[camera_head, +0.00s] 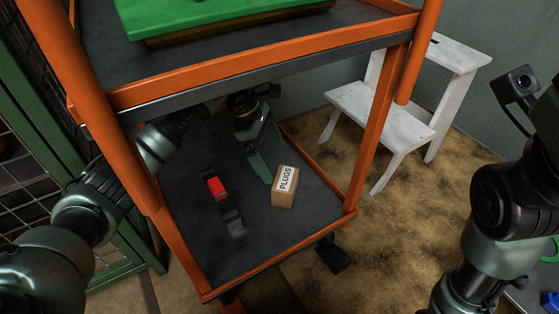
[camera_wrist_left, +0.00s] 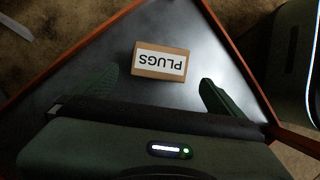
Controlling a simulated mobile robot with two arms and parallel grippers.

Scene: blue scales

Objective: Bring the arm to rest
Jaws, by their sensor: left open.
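My left arm comes in from the left, behind the orange post of the cart. Its gripper (camera_head: 260,152) hangs over the lower shelf (camera_head: 275,235), partly in shadow. In the left wrist view the two green fingers (camera_wrist_left: 157,90) are spread apart with nothing held between them. A small brown box labelled PLUGS (camera_head: 285,187) sits on the shelf, just right of the gripper in the head view. In the wrist view the box (camera_wrist_left: 160,62) lies just beyond and between the fingertips. My right arm shows at the right edge; its gripper fingers are not visible.
A red and black item (camera_head: 217,188) lies on the lower shelf. The cart's orange posts (camera_head: 374,135) and upper shelf (camera_head: 270,60) hem in the left arm. A green thing (camera_head: 205,15) lies on top. A white step stool (camera_head: 385,115) stands behind right.

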